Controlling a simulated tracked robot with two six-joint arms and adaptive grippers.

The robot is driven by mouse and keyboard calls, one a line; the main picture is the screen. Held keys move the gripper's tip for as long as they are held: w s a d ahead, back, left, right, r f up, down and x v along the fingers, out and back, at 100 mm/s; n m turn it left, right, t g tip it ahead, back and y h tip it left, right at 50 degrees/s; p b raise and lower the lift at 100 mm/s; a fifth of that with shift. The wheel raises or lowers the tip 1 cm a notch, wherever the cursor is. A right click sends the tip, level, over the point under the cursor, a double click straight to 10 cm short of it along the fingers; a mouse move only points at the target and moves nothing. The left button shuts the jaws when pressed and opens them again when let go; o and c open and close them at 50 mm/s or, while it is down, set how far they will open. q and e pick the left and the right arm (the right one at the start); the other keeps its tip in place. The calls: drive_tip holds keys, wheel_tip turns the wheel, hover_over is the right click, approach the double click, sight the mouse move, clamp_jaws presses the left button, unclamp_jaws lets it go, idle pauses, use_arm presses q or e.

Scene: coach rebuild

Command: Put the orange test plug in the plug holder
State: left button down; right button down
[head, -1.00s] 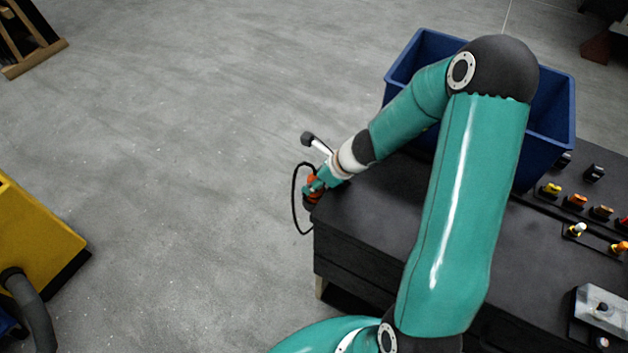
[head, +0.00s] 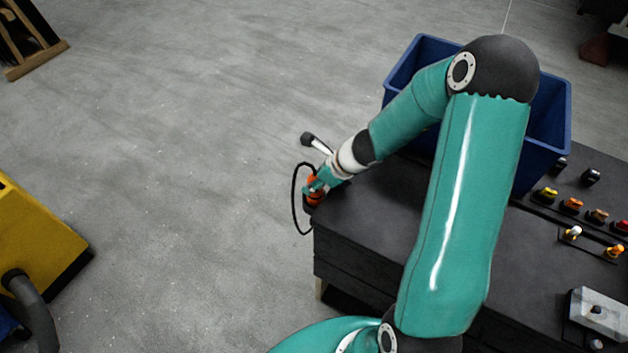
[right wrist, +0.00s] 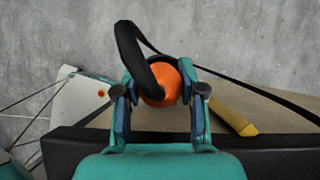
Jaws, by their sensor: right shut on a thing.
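The orange test plug (head: 315,190) is at the near-left end of the dark bench in the head view, with a black cable looping from it. In the right wrist view, its round orange body (right wrist: 160,86) sits between the fingers with the black cable bending over it. My right gripper (head: 323,182) is shut on the plug; its two fingers also show in the right wrist view (right wrist: 160,98). The plug's lower end is hidden, so I cannot tell what it touches. I cannot clearly identify the plug holder. My left gripper is out of view.
The dark bench (head: 375,222) carries a blue bin (head: 408,62) at the back and several coloured plugs or knobs (head: 572,205) at the right. A grey box (head: 596,309) lies near the front right. A yellow machine (head: 35,230) stands left; the grey floor between is clear.

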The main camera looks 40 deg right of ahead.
drive_tip(key=shift+f+b, duration=0.8)
drive_tip(key=shift+b, duration=0.05)
idle(0.6)
drive_tip(key=c, duration=1)
unclamp_jaws()
drive_tip(key=shift+o, duration=0.2)
drive_tip(key=p+v, duration=0.7)
drive_tip(key=v, duration=0.3)
drive_tip(key=shift+r, duration=0.1)
drive_tip(key=shift+s+d+r+p, duration=0.1)
drive_tip(key=shift+s+r+p, duration=0.2)
drive_tip(key=shift+p, duration=0.2)
